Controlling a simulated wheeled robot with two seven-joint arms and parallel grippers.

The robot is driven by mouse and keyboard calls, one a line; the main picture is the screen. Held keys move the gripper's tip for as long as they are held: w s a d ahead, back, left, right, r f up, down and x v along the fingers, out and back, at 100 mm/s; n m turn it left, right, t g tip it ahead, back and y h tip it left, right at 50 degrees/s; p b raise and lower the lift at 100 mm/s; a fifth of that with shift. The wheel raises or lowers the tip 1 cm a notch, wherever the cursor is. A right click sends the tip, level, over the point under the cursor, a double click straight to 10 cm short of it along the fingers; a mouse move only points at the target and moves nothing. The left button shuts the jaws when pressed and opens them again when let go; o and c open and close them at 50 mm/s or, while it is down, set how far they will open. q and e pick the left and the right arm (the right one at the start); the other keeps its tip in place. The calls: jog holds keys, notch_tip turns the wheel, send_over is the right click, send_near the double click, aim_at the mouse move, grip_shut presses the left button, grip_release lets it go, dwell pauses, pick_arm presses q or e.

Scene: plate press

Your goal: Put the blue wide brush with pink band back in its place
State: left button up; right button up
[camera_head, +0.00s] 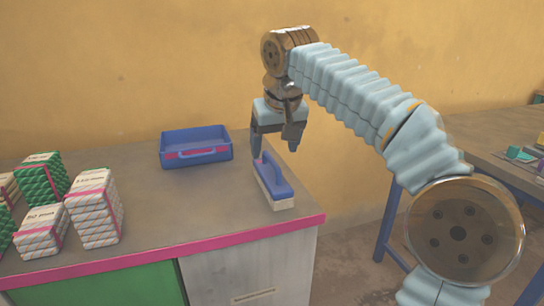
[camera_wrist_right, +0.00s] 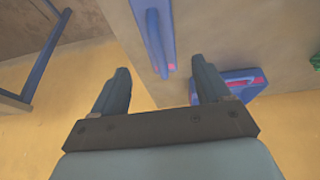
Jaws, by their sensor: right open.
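The blue wide brush (camera_head: 277,186) lies on the table near its right corner, bristles down, with a raised blue handle and a pale lower part. My right gripper (camera_head: 275,148) points down above the far end of the brush, open and empty. In its wrist view the fingers (camera_wrist_right: 160,68) stand apart, with the brush end between and beyond them; I see no contact. A blue tray (camera_head: 195,136) with a pink band and handle stands at the back. My left gripper is not in view.
Several stacks of wrapped packs (camera_head: 93,205) in green, white and pink stand on the left of the table (camera_head: 178,210). The table middle is clear. A second table (camera_head: 480,150) stands at right beyond a floor gap. A yellow wall (camera_head: 130,70) is behind.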

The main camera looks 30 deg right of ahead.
jog(key=v, duration=0.5)
jog(key=shift+p, duration=0.4)
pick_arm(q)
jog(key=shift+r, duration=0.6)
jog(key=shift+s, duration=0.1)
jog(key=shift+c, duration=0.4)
pick_arm(e)
jog(key=shift+w+f, duration=0.1)
jog(key=shift+f, duration=0.1)
